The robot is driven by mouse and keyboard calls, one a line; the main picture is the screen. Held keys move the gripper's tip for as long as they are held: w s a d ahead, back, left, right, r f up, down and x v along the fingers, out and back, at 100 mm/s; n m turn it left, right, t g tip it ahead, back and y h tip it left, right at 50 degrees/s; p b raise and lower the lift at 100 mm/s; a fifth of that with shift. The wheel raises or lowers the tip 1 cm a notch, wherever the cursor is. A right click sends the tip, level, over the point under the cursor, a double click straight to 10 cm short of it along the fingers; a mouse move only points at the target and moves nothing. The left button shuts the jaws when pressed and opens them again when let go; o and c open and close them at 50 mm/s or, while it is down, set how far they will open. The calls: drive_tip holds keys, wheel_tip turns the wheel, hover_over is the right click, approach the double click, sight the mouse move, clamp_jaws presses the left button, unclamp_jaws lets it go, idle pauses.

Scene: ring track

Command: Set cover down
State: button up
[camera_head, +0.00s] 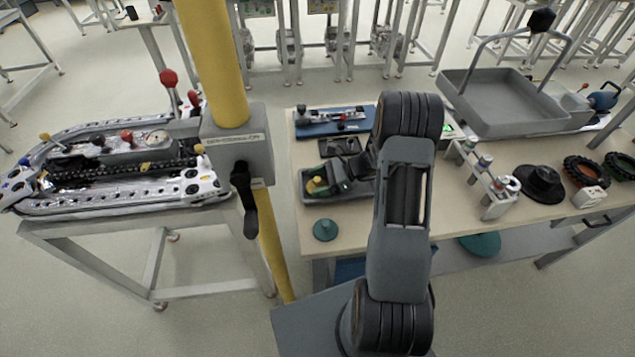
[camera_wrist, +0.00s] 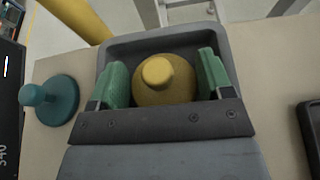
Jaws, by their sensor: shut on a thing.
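A yellow domed cover with a round knob (camera_wrist: 166,80) sits between the green finger pads of my gripper (camera_wrist: 166,84). My gripper is shut on it. In the head view the yellow cover (camera_head: 316,186) shows beside my gripper (camera_head: 328,180), over the grey tray (camera_head: 309,197) on the bench. The tray's far rim also shows in the wrist view (camera_wrist: 150,42). Whether the cover touches the tray floor I cannot tell. A teal cover with a knob (camera_head: 325,229) stands on the bench in front of the tray; it also shows in the wrist view (camera_wrist: 50,100).
A yellow post (camera_head: 215,60) with a grey box stands left of the bench. A blue tray (camera_head: 318,128) and a small dark tray (camera_head: 338,147) lie behind the grey tray. A bottle rack (camera_head: 485,178) and a black hat-like part (camera_head: 540,184) stand to the right.

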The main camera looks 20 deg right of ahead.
drive_tip(key=o, duration=0.6)
drive_tip(key=shift+o, duration=0.2)
drive_tip(key=shift+r, duration=0.25)
drive_tip(key=v, duration=0.7)
drive_tip(key=shift+r, duration=0.35)
drive_tip(key=shift+s+r, duration=0.1)
drive_tip(key=shift+r, duration=0.25)
drive_tip(key=s+a+r+n+h, duration=0.4)
drive_tip(key=s+r+n+h, duration=0.2)
drive_tip(key=n, duration=0.4)
drive_tip(key=s+a+r+n+t+h, duration=0.1)
drive_tip(key=s+a+r+n+h, duration=0.4)
drive_tip(key=s+n, duration=0.5)
drive_tip(key=shift+a+r+n+h, duration=0.25)
drive_tip(key=shift+r+h, duration=0.85)
drive_tip(key=shift+r, duration=0.55)
